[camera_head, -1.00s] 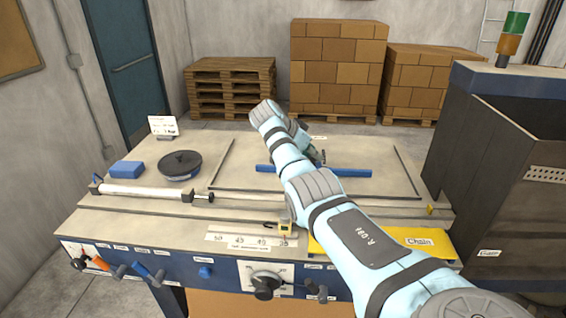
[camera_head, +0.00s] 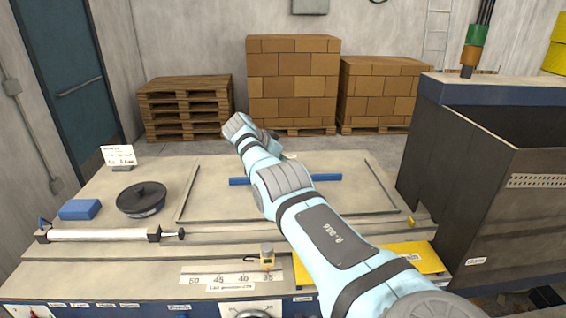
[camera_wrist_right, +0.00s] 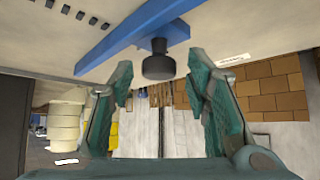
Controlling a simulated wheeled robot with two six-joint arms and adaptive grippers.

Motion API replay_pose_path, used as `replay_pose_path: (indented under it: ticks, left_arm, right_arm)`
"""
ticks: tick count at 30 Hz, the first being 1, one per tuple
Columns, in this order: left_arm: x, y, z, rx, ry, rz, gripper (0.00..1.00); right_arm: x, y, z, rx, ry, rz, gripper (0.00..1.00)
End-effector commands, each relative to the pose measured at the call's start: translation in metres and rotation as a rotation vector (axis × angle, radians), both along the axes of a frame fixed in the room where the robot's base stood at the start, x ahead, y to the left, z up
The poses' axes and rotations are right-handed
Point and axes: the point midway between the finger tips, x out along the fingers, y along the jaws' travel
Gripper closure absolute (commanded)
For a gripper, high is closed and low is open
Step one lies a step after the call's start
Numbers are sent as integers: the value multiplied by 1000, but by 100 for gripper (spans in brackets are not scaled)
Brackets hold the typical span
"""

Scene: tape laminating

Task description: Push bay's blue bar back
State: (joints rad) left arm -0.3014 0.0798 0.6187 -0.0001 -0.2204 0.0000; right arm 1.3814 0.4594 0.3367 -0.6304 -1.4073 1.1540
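The blue bar (camera_head: 239,181) lies across the framed bay on the table, towards its back. My right arm covers its middle in the head view. The right wrist view shows the blue bar (camera_wrist_right: 122,36) from close by, with a black round knob (camera_wrist_right: 158,64) on it. My right gripper (camera_wrist_right: 160,88) is open, its two green fingers apart on either side of the knob's line. The knob sits level with or just beyond the fingertips; contact is unclear. In the head view the gripper is mostly hidden behind my arm. My left gripper is not in view.
Left of the bay are a black round dish (camera_head: 141,197), a blue block (camera_head: 80,209) and a white roller (camera_head: 104,235). A ruler strip (camera_head: 215,279) and a yellow plate (camera_head: 415,258) lie at the front. A dark bin (camera_head: 476,190) stands at the right.

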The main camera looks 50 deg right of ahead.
Motion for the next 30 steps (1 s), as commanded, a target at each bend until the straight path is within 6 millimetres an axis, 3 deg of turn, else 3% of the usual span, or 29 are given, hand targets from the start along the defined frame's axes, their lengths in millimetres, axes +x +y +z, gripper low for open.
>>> replay_pose_path:
  ticks: [11, 14, 21, 30]
  left_arm:
    - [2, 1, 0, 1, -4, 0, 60]
    - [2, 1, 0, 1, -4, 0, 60]
    - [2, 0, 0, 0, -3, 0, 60]
    - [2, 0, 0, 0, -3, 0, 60]
  right_arm:
    - [1, 7, 10, -4, -4, -1, 56]
    - [1, 20, 22, -3, -5, 1, 56]
    - [3, 68, 70, 1, -4, 1, 56]
    - [2, 83, 84, 2, 0, -1, 56]
